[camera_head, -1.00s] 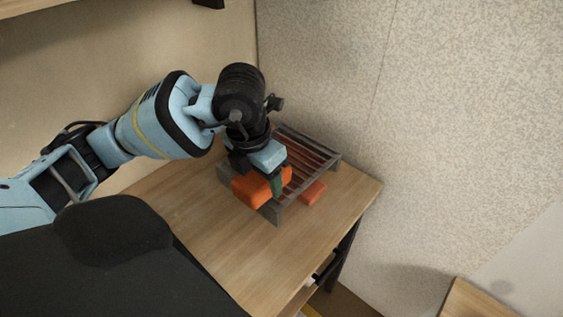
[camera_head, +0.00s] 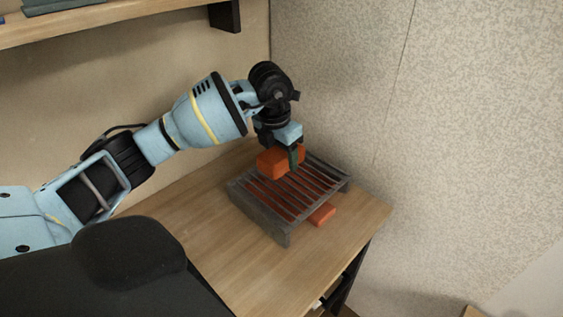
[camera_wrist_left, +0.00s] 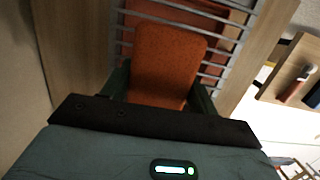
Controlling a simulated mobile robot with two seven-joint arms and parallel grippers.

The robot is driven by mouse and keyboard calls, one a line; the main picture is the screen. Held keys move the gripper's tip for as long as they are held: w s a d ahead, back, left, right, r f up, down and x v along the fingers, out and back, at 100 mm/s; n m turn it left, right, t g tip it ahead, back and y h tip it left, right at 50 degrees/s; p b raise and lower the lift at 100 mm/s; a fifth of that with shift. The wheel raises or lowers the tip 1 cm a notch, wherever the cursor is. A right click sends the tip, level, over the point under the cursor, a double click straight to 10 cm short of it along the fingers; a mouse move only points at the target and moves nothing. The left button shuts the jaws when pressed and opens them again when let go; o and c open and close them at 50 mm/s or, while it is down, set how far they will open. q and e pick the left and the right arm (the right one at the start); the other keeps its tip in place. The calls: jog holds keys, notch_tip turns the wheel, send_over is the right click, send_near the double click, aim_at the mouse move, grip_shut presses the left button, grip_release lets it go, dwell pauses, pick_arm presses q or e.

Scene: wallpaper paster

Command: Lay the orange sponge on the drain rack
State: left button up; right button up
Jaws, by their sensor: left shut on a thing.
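The orange sponge (camera_head: 275,163) is a block held in my left gripper (camera_head: 291,158), over the far-left part of the drain rack. In the left wrist view the sponge (camera_wrist_left: 168,65) sits between the two fingers of the gripper (camera_wrist_left: 158,92), with the rack bars behind it. The drain rack (camera_head: 284,238) is grey with parallel slats and stands on the wooden table. I cannot tell whether the sponge touches the slats. My right gripper is not in view.
A flat orange-red piece (camera_head: 322,215) shows at the rack's right side, low by the table. The wooden table (camera_head: 215,235) is clear in front of the rack. Walls stand close behind and to the right. A shelf (camera_head: 120,22) runs along the upper left.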

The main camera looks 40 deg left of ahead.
pick_arm(q)
jog(key=shift+w+a, duration=0.2)
jog(key=shift+w, duration=0.15)
jog(key=shift+w+a+f, duration=0.1)
jog(key=shift+f, duration=1.75)
jog(key=shift+f, duration=0.1)
jog(key=o, duration=1)
